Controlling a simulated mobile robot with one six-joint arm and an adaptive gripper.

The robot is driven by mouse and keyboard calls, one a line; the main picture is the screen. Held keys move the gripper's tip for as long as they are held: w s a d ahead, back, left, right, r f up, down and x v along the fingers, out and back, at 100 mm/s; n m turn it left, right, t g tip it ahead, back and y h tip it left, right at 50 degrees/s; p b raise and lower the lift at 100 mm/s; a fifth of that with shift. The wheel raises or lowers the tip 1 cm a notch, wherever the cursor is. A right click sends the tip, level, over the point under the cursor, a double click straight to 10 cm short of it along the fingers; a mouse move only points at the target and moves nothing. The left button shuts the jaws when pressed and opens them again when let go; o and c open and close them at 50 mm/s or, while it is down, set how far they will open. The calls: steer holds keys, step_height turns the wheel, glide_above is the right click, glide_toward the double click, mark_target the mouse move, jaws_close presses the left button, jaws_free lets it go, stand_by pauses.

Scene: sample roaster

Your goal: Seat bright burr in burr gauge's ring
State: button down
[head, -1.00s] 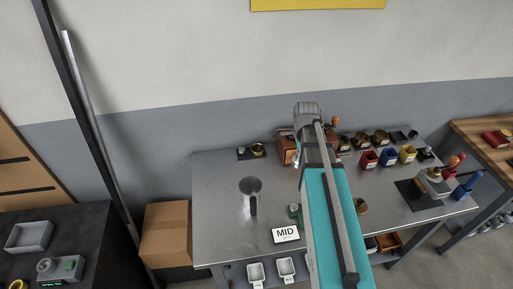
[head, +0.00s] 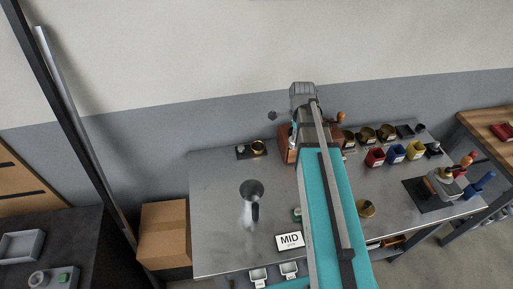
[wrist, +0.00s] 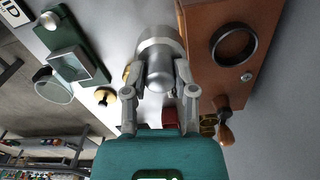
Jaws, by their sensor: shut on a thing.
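My gripper (wrist: 157,86) is shut on a bright silver rounded piece, the bright burr (wrist: 158,72), in the wrist view. A wider silver cylinder shows just beyond it; I cannot tell whether it is part of the burr. In the head view my arm reaches over the bench, and a small grey shape projects left from its end, above the wooden box. The gauge is not recognisable in the wrist view.
A wooden box (wrist: 211,75) with a dark round ring and a crank stands close to my gripper. Coloured bins (head: 396,154) are at right. The bench (head: 212,205) is clear at left.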

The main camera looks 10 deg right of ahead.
stand_by(0.3)
steer(key=a+f+b, duration=0.1)
steer(key=a, duration=1)
steer(key=shift+s+f, duration=0.2)
steer(key=shift+s, duration=0.1)
steer(key=shift+w+a+b, duration=0.1)
steer(key=shift+b, duration=0.2)
steer(key=shift+w+f+b, duration=1.5)
steer(key=shift+w, duration=0.65)
steer(key=shift+w+f+b, duration=1.5)
steer(key=shift+w+f, duration=0.05)
steer(key=shift+w, duration=0.65)
steer(key=shift+w+f+b, duration=1.5)
steer(key=shift+w, duration=0.65)
